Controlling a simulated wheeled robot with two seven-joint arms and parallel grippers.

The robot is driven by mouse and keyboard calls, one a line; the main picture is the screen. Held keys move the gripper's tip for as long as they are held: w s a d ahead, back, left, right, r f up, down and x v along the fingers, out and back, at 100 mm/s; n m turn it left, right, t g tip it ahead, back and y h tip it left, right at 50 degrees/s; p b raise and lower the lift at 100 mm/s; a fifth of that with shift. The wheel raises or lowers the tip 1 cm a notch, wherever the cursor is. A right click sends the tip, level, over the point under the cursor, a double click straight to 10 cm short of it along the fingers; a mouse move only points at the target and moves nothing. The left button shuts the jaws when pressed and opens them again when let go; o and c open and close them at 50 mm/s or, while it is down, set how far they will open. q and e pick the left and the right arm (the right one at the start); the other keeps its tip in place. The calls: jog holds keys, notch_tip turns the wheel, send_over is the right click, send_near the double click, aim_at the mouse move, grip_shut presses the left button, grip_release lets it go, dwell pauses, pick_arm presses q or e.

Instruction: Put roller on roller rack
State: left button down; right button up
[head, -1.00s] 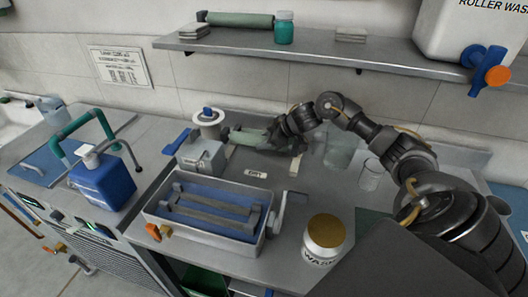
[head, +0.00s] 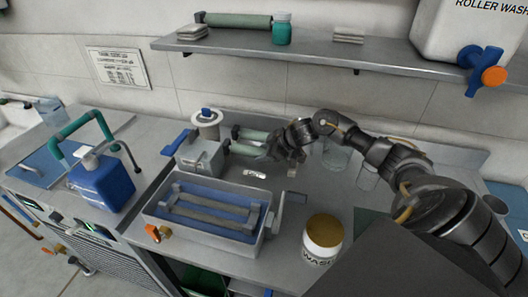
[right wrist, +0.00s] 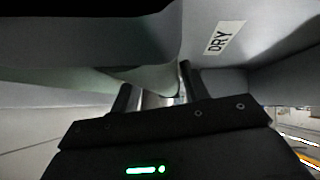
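A pale green roller (head: 249,149) lies level at the back middle of the counter in the head view, its left end close to a grey block-like unit. My right gripper (head: 278,151) is at its right end and seems shut on it, with the contact hidden. In the right wrist view my right gripper's fingers (right wrist: 155,90) stand apart, with a pale green surface running between and behind them. A second pale green roller (head: 252,135) shows just behind the first. I cannot make out the roller rack clearly. My left gripper is out of view.
A grey tray (head: 152,209) with blue inside and a crank stands in front. The "DRY" label (head: 255,174) also shows in the wrist view (right wrist: 222,38). Clear beakers (head: 335,158) are right of my gripper, a gold-lidded jar (head: 323,236) nearer. A shelf (head: 350,50) runs above.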

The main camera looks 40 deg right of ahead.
jog(key=shift+o, duration=1.3)
jog(key=shift+r, duration=0.15)
jog(key=b+v, duration=0.1)
jog(key=v, duration=1)
jog(key=shift+s, duration=0.1)
jog(key=shift+s+r+b, duration=0.3)
jog(key=shift+r, duration=0.05)
jog(key=shift+d, duration=0.1)
